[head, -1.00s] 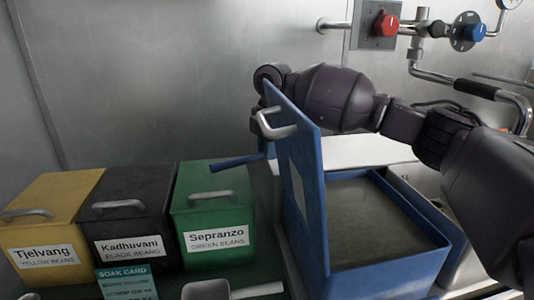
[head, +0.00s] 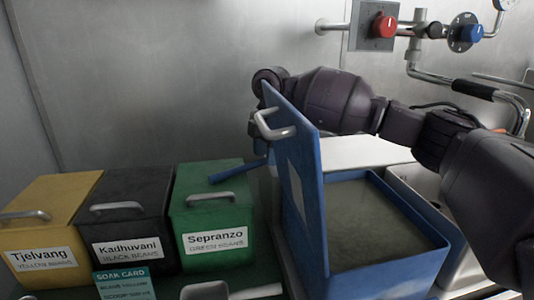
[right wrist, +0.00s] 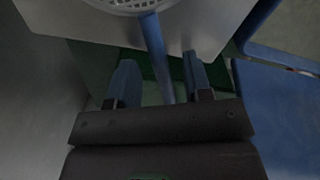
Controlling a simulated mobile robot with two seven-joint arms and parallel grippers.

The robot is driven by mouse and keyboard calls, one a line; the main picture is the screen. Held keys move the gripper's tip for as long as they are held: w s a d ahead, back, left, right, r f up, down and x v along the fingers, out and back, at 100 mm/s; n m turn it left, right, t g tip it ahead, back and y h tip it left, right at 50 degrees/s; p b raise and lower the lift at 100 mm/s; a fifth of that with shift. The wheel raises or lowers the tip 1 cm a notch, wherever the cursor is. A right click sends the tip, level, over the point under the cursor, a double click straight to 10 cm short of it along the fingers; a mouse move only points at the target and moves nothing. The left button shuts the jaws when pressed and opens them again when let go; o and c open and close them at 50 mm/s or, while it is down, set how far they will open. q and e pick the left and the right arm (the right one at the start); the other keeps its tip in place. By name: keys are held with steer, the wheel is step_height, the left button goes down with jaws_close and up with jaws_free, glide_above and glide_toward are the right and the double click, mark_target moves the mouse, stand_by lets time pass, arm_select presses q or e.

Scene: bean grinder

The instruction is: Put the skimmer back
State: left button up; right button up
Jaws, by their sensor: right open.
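The skimmer shows in the right wrist view as a pale perforated head at the top edge and a blue handle (right wrist: 153,42). Its blue handle also shows in the head view (head: 237,173), above the green bin's lid. My right gripper (right wrist: 160,75) is open, with the handle between its fingers and a gap visible around it. In the head view the raised blue lid hides most of this gripper. The skimmer head is hidden there too. I cannot tell what the skimmer rests on. My left gripper is not in view.
A blue container (head: 390,280) with murky contents stands with its lid (head: 305,200) upright beside my right arm. Yellow (head: 50,215), black (head: 125,215) and green (head: 215,225) bean bins stand at left. A scoop (head: 205,290) lies in front. Pipes and knobs line the back wall.

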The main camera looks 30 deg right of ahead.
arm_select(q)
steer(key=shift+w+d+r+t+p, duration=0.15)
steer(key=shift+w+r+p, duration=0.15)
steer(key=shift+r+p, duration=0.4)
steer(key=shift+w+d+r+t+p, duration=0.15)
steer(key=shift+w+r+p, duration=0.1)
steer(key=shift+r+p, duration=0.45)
arm_select(e)
step_height(320, 180, up, 12)
steer(key=shift+s+d, duration=0.2)
steer(key=shift+d, duration=0.1)
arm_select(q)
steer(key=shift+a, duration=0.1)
